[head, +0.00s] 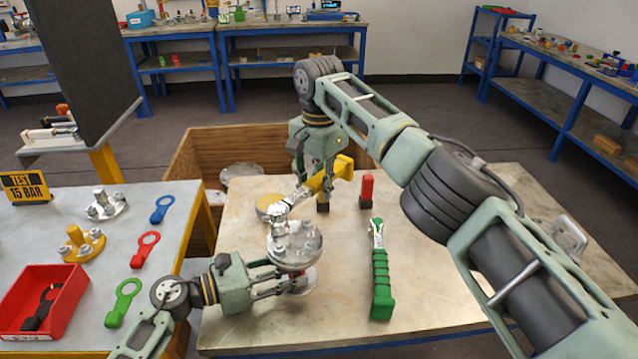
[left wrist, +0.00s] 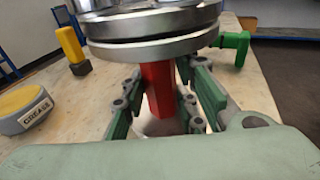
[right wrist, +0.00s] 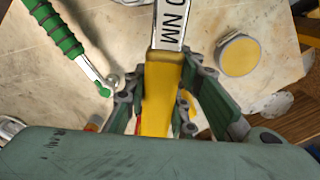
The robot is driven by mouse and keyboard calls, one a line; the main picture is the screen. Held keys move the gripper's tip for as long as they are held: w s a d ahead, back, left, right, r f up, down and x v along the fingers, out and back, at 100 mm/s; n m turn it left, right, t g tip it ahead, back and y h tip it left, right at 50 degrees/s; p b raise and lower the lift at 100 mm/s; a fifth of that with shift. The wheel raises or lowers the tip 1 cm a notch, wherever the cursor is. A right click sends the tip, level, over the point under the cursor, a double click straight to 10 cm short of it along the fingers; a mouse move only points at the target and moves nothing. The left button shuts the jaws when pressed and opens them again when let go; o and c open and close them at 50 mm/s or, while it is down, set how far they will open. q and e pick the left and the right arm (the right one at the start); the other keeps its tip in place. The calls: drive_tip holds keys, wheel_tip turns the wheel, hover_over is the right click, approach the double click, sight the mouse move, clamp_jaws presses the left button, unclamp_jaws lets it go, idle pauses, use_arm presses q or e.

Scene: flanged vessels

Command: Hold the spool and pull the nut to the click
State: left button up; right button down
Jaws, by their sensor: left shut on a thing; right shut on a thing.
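The spool has a round steel flange (head: 294,252) with bolts and nuts on top and a red neck (left wrist: 158,88) below. My left gripper (head: 288,281) is shut on the red neck, under the flange; its fingers show on both sides in the left wrist view. My right gripper (head: 322,180) is shut on the yellow handle (right wrist: 160,95) of a torque wrench with a silver shaft marked NM (right wrist: 171,25). The wrench slopes down to the left, its head (head: 276,209) over a nut (head: 280,226) on the flange. Whether it is fully seated cannot be told.
A green-handled wrench (head: 380,285) lies right of the spool. A red block (head: 366,188) and a grease tin (head: 268,203) stand behind. The left table holds flanges (head: 80,243), coloured spanners (head: 145,249) and a red bin (head: 50,290). The bench's front right is clear.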

drive_tip(key=shift+r, duration=0.1)
drive_tip(key=shift+s+d+m, duration=0.35)
drive_tip(key=shift+m, duration=0.15)
drive_tip(key=shift+r, duration=2.5)
use_arm(q)
drive_tip(key=o, duration=1.1)
